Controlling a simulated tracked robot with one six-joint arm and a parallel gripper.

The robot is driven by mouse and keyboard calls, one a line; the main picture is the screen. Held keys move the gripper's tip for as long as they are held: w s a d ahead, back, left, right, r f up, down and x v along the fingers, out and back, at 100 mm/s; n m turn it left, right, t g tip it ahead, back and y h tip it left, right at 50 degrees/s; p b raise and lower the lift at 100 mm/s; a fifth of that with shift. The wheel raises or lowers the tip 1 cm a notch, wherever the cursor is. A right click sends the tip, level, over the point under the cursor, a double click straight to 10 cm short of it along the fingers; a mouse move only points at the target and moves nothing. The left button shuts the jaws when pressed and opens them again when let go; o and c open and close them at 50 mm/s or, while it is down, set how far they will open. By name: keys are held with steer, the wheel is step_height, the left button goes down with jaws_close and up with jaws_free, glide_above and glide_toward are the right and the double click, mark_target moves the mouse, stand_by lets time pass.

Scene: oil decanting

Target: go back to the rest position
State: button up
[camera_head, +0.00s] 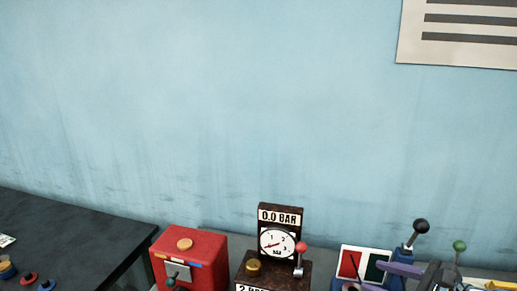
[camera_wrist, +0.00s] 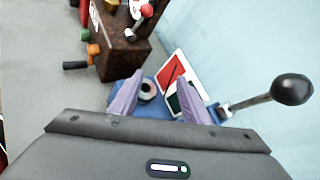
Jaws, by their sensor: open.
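My gripper (camera_wrist: 163,88) is open, with its two purple fingers apart and nothing held between them. It also shows at the lower right edge of the head view (camera_head: 370,275). In the wrist view, a round ring-like part (camera_wrist: 147,91) on a blue base (camera_wrist: 153,103) lies beyond the fingers; I cannot tell its distance. A red and green panel (camera_wrist: 172,72) stands behind it and also shows in the head view (camera_head: 350,262). A black-knobbed lever (camera_wrist: 292,89) rises to the right of the fingers.
A brown gauge box (camera_head: 278,243) reads 0.0 BAR and has a red-knobbed lever (camera_head: 301,248). A red box (camera_head: 205,245) stands left of it. A dark table (camera_head: 75,235) is at left; the blue wall (camera_head: 200,100) closes the back.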

steer(key=s+a+f+n+g, duration=0.2)
steer(key=s+a+n+g, duration=0.15)
steer(key=a+n, duration=0.7)
steer(key=s+a+r+n+g+h, duration=0.2)
steer(key=s+a+n+h, duration=0.3)
steer(key=n, duration=1.1)
steer(key=shift+s+a, duration=0.4)
steer(key=shift+s, duration=0.75)
steer(key=shift+g, duration=0.25)
